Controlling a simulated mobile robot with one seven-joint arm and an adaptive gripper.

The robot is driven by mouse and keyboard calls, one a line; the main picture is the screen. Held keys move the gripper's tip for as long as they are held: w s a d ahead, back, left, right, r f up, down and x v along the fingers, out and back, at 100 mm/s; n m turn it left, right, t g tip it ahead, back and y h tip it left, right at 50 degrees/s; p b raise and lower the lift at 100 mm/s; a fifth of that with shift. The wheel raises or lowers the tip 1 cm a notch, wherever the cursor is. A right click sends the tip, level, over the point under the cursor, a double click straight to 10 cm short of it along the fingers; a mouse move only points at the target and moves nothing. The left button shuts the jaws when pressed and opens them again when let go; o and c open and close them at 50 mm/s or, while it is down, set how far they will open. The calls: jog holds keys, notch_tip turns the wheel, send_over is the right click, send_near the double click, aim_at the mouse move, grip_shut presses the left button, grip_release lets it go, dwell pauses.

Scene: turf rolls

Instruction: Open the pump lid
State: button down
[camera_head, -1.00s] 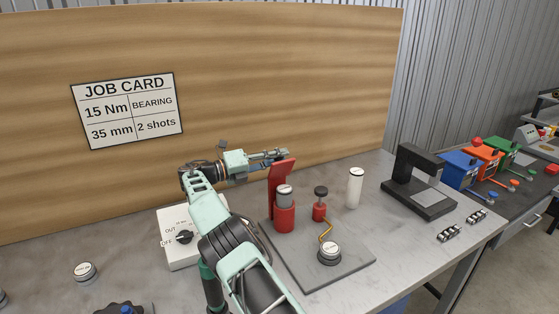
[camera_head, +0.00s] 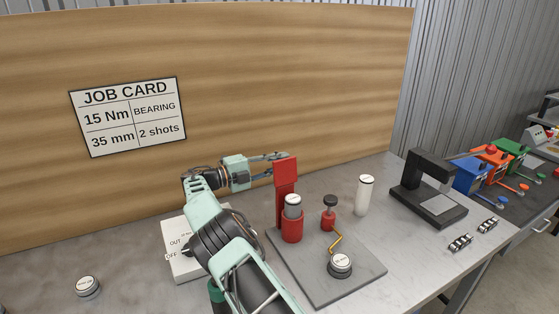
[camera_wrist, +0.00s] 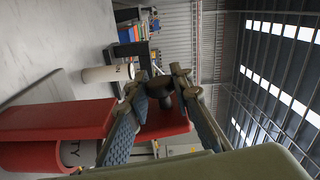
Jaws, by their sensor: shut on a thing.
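The red pump (camera_head: 291,228) stands on a grey plate, with a silver, white-topped cylinder (camera_head: 293,208) upright in it. Its red lid (camera_head: 286,178) stands raised, nearly upright, behind the cylinder. My gripper (camera_head: 284,157) reaches in from the left, its fingertips at the lid's upper edge. In the wrist view, a red piece (camera_wrist: 165,122) shows between my two fingers, and a larger red surface (camera_wrist: 55,120) fills the left side. The exact finger contact is partly hidden.
The grey plate (camera_head: 345,291) also carries a small red part with a dark knob (camera_head: 329,212) and a round labelled cap (camera_head: 340,265). A white cylinder (camera_head: 364,195) and a black stand (camera_head: 428,207) are to the right. A wooden board (camera_head: 240,80) rises behind.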

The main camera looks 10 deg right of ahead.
dwell(0.4)
jog(key=c, duration=1.7)
grip_release()
